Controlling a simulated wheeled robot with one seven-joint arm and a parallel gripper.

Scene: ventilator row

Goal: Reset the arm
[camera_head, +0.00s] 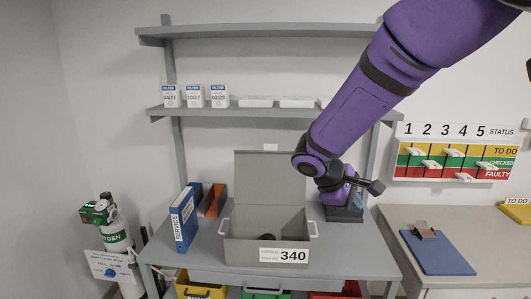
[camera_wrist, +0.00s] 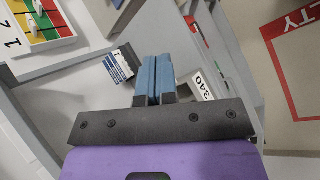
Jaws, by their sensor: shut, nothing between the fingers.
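My purple arm comes in from the upper right in the head view and bends down at the wrist, in front of the back wall and the right part of the shelf unit. In the wrist view my gripper (camera_wrist: 152,80) shows two blue fingers side by side, shut against each other and holding nothing. In the head view its fingertips are hard to make out near the right end of the workbench. An open grey case (camera_head: 235,250) labelled 340 stands on the bench, left of my gripper. A small dark item inside it is only partly visible.
A blue service binder (camera_head: 182,220) stands left of the case. Filter boxes (camera_head: 194,96) sit on the shelf (camera_head: 290,113). The status board (camera_head: 456,152) hangs at right, above a counter (camera_head: 400,218) with a blue clipboard (camera_head: 440,255). An oxygen cylinder (camera_head: 115,236) stands far left.

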